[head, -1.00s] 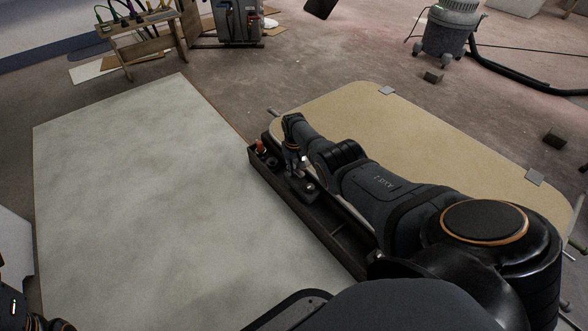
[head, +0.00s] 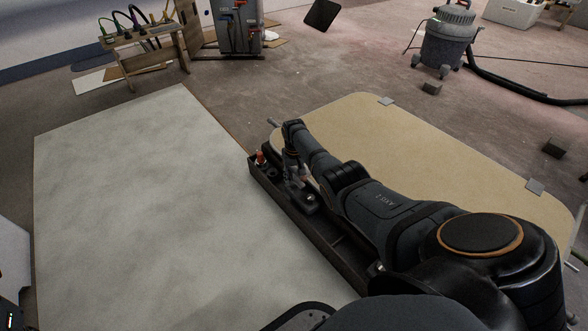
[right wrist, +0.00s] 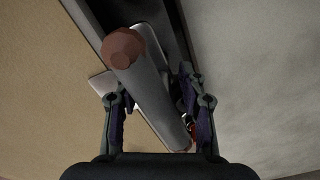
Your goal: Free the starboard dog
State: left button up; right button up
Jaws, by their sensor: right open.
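A grey bar-shaped lever with a reddish-brown rounded end (right wrist: 122,47), which looks like the dog, runs slantwise through the right wrist view. My right gripper (right wrist: 160,99) is open, with one finger on each side of the bar; I cannot tell whether either touches it. In the head view my right gripper (head: 292,174) is down at the dark rail, and my own arm and gripper hide most of the lever there. A small red part (head: 261,157) stands at the rail's far end. My left gripper is not in view.
The dark rail (head: 338,240) runs between a pale grey panel (head: 135,200) on the left and a tan panel (head: 440,155) on the right. A small bench (head: 140,42) and a vacuum (head: 446,38) stand farther back. The grey panel is clear.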

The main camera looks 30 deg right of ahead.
aim_at(294, 168)
notch_tip(294, 168, up, 6)
jog(key=shift+s+r, duration=0.1)
dwell(0.7)
